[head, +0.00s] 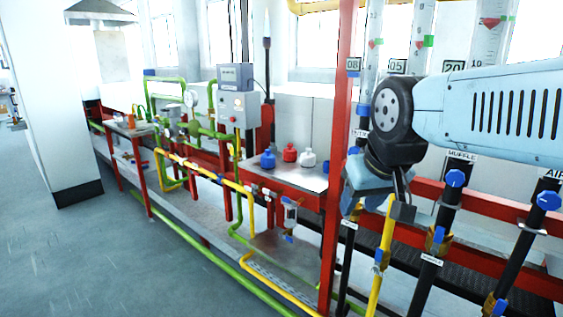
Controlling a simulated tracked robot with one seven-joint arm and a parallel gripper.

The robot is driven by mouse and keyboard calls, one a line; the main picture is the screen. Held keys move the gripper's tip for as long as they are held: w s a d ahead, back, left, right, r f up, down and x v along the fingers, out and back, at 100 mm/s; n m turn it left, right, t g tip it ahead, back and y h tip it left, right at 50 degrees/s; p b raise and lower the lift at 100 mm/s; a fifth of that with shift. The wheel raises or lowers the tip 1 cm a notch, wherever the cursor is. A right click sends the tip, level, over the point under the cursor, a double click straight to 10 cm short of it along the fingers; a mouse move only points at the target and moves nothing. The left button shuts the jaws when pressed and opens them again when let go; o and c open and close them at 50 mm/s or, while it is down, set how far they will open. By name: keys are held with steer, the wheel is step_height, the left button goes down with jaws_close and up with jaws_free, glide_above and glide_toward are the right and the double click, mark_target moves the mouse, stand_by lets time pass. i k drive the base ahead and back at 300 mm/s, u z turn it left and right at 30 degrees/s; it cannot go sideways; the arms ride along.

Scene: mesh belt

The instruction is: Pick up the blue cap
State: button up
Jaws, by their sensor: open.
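A small blue piece with a narrow top, which looks like the blue cap (267,160), stands on the grey top of a red-framed bench (285,179) near the middle of the head view. A red piece (290,153) and a white piece (308,160) of similar shape stand to its right. My gripper (379,213) hangs from the arm at the right, open, well to the right of the blue cap and apart from it. Its fingers are small and partly hidden, and nothing shows between them.
A red upright post (337,150) stands between the bench top and my gripper. Black pipes with blue valve handles (456,178) and a yellow pipe (387,235) stand close to my gripper. A grey control box (239,108) is behind the bench, left. The floor (100,250) at left is clear.

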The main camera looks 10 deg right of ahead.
mark_target(269, 161)
steer(key=u, duration=0.2)
steer(key=i, duration=0.9)
steer(key=z, duration=0.1)
